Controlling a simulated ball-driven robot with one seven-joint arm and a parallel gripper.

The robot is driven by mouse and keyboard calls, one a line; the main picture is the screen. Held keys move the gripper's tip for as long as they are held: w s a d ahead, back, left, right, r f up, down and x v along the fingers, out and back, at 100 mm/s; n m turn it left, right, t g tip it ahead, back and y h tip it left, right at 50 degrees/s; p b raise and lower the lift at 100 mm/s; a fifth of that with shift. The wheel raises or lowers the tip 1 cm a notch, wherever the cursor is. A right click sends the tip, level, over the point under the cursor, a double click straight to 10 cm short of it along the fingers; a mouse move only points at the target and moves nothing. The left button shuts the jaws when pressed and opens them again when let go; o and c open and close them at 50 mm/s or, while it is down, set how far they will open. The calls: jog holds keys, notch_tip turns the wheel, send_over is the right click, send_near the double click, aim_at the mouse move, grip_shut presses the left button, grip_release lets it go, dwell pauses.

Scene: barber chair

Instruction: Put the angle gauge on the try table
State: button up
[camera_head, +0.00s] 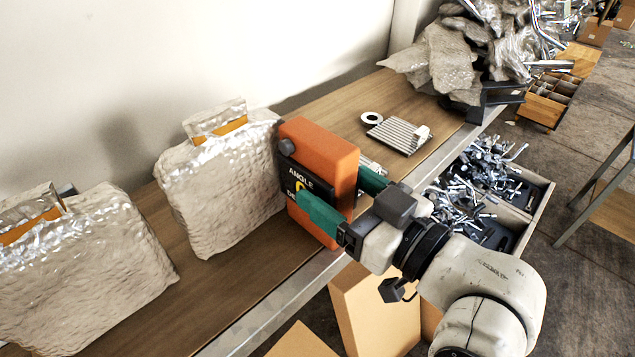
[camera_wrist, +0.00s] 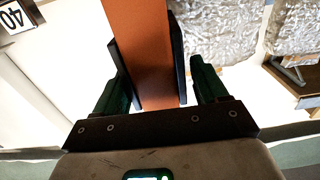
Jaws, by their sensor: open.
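The angle gauge (camera_head: 322,150) is an orange box with a black label band reading "ANGLE". It stands upright on the wooden bench top (camera_head: 255,278), close to the front edge. My gripper (camera_head: 332,184) is open, with one green finger on each side of the gauge. In the wrist view, the gauge's orange narrow side (camera_wrist: 143,50) rises between my two fingers (camera_wrist: 160,85), with a gap visible on both sides. I cannot tell which surface is the try table; part of a table with metal legs (camera_head: 612,200) shows at the right edge.
An open drawer of metal parts (camera_head: 485,190) is at the right. Cardboard boxes (camera_head: 375,310) are below the bench edge.

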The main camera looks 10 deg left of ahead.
aim_at(317, 172)
jog(key=p+x, duration=0.1)
jog(key=x, duration=0.3)
jog(key=shift+w+d, duration=0.15)
jog(key=shift+w, duration=0.05)
jog(key=shift+c, duration=0.3)
jog(key=c, duration=1)
jog(key=shift+c, duration=1.3)
jog(key=shift+r+p, duration=0.2)
jog(key=shift+p, duration=0.1)
